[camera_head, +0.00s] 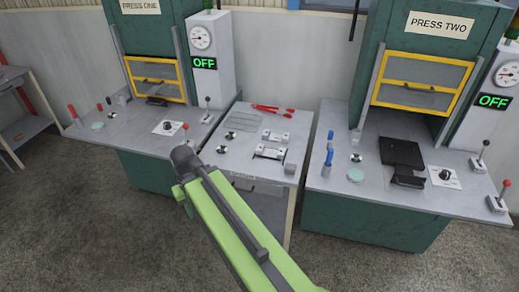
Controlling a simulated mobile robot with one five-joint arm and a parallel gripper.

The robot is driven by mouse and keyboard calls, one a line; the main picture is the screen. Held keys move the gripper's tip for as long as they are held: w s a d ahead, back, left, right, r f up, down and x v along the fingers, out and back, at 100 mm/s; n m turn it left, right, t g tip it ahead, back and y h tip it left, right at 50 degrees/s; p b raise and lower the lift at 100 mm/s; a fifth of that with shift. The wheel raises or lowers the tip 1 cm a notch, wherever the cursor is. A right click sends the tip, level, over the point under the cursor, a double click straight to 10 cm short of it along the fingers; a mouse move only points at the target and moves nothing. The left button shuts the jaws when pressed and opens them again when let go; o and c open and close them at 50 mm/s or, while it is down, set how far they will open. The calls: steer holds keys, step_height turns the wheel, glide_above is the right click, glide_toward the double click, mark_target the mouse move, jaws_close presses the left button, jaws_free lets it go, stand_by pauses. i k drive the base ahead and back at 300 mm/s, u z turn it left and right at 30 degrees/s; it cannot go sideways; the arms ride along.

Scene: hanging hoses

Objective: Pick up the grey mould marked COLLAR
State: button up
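I cannot pick out a mould marked COLLAR for certain, as the markings on the small parts are too small to read. Two small light grey metal pieces lie on the middle bench, one further back (279,137) and one nearer the front (269,154). A small grey block (290,168) sits at that bench's front right corner. My green arm reaches up from the bottom of the picture, its dark end joint in front of the gap between the left and middle benches.
A black plate (402,153) lies before press two. Red tongs (272,109) lie at the middle bench's back. Levers and knobs stand on the press benches. The floor in front is clear.

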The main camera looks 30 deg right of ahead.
mark_target(261, 150)
steer(key=u, duration=0.15)
steer(key=i, duration=1.2)
steer(key=z, duration=0.05)
